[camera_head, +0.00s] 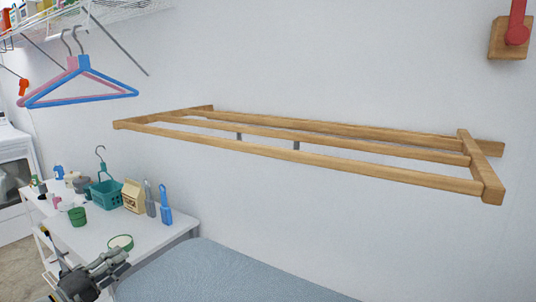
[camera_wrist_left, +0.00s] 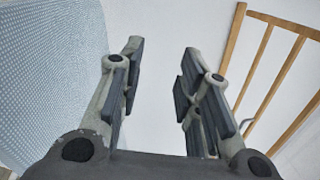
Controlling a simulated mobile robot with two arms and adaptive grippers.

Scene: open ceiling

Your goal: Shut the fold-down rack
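The wooden fold-down rack (camera_head: 300,155) is on the white wall in the head view. It stands out from the wall about level, with long parallel rails and short end pieces. Its rails also show at the right of the left wrist view (camera_wrist_left: 262,66). My left gripper (camera_head: 118,262) is low at the left in the head view, below the rack and apart from it. In the left wrist view its two fingers (camera_wrist_left: 162,62) are spread with nothing between them. My right gripper is in neither view.
A white table (camera_head: 145,228) at the left holds a teal basket (camera_head: 106,194), a carton (camera_head: 133,196), blue bottles and cups. A blue padded surface (camera_head: 215,275) lies below the rack. Pink and blue hangers (camera_head: 82,95) hang from a wire shelf. The space under the rack looks clear.

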